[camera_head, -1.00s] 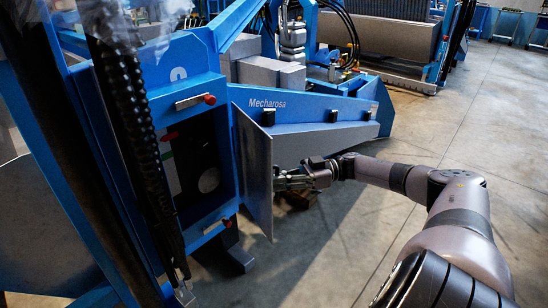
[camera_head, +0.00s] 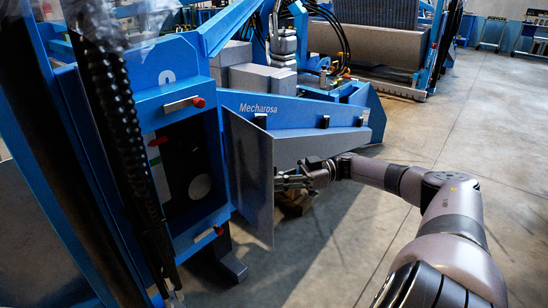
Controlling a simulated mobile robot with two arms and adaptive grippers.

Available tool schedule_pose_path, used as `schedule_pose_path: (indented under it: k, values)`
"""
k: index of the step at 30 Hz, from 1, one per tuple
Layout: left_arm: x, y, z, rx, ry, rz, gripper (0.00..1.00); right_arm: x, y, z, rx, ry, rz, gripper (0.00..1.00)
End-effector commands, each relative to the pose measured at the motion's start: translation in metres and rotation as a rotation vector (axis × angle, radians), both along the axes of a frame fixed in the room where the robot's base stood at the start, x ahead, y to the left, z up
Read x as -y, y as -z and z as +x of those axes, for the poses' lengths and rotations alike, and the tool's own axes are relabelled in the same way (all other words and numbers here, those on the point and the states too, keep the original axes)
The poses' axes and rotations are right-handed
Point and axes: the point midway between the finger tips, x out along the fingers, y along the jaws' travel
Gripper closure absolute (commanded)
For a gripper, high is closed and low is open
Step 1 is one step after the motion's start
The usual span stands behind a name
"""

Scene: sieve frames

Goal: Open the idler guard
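The idler guard appears to be the grey hinged panel (camera_head: 247,180) on the blue machine housing. It stands swung out to the right of a dark opening (camera_head: 187,172) with a pale round part inside. My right gripper (camera_head: 281,182) is at the panel's right side, by its outer edge. Its fingertips are small and partly hidden by the panel, so I cannot tell whether they touch it or are open or shut. My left gripper is not in view.
A blue beam marked Mecharosa (camera_head: 290,112) runs behind the panel. A black corrugated hose (camera_head: 125,140) hangs at the left. The concrete floor (camera_head: 440,135) at the right is clear.

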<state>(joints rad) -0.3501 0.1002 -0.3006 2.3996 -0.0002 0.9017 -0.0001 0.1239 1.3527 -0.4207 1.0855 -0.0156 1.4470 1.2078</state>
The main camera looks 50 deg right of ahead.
Motion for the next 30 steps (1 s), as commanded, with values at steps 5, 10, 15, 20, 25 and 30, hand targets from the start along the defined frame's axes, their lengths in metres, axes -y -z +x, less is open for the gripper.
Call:
schedule_pose_path:
  k: [5,10,15,20,25,30]
  values:
    - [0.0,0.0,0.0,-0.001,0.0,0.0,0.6,0.0,0.0,0.0,-0.001,0.001,-0.001,0.88]
    - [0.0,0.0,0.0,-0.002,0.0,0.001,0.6,0.0,0.0,0.0,-0.001,0.001,-0.001,0.77]
    - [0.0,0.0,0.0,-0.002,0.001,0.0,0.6,0.0,0.0,0.0,0.0,0.0,0.0,0.7]
    - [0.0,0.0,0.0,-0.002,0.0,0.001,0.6,0.0,0.0,0.0,0.0,0.0,0.0,0.7]
    - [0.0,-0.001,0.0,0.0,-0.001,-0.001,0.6,0.007,0.0,-0.003,-0.001,0.002,-0.001,0.7]
    - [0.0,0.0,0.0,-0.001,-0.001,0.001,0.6,0.032,0.0,-0.018,0.0,0.006,-0.001,0.7]
